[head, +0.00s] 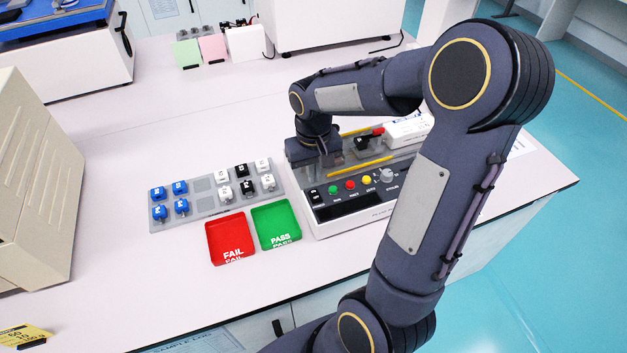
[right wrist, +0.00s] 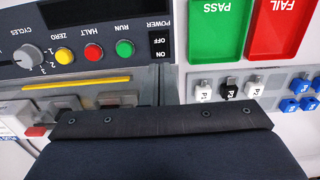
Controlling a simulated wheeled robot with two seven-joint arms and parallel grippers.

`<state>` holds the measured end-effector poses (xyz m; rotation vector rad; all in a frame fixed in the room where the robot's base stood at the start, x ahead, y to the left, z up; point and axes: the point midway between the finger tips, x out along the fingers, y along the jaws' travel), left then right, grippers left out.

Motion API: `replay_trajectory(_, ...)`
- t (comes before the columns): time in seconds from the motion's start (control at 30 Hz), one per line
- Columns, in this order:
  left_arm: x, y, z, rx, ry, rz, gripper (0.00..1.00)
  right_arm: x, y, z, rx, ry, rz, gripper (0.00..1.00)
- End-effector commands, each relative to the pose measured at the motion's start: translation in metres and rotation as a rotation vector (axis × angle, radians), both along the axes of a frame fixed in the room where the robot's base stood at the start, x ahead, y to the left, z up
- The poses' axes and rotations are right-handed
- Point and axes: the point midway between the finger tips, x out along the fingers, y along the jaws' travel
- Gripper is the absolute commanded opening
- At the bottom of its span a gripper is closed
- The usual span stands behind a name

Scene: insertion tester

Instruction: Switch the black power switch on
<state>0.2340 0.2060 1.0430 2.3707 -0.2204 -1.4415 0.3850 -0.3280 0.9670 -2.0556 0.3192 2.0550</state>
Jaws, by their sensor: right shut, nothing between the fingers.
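The black power switch (head: 316,196) sits at the left end of the tester's (head: 350,208) front control panel. In the right wrist view the switch (right wrist: 158,47) appears upside down, with OFF and ON marks beside the POWER label; which side is pressed I cannot tell. My right gripper (head: 312,163) is shut and empty, above the tester's left end, just behind the switch and apart from it. Its fingertips are hard to make out in the head view. In the right wrist view its dark body fills the bottom. My left gripper is out of view.
Green, red and yellow buttons (head: 350,185) and a grey knob (head: 387,175) lie right of the switch. Green PASS (head: 275,226) and red FAIL (head: 229,238) trays and a grey rack (head: 205,208) of blue, white and black pieces stand left of the tester.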

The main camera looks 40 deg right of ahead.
Motion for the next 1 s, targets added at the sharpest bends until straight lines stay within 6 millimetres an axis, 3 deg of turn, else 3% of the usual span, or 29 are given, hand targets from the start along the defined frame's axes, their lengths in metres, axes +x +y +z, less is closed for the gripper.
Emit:
replay_trajectory(0.1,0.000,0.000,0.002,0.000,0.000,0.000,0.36,-0.001,0.000,-0.018,0.000,0.004,0.001,0.00)
replay_trajectory(0.3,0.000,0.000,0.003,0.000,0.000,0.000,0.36,0.000,0.000,-0.032,-0.001,0.001,0.001,0.00)
replay_trajectory(1.0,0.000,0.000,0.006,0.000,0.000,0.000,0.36,0.001,0.000,-0.037,0.012,0.038,0.000,0.00)
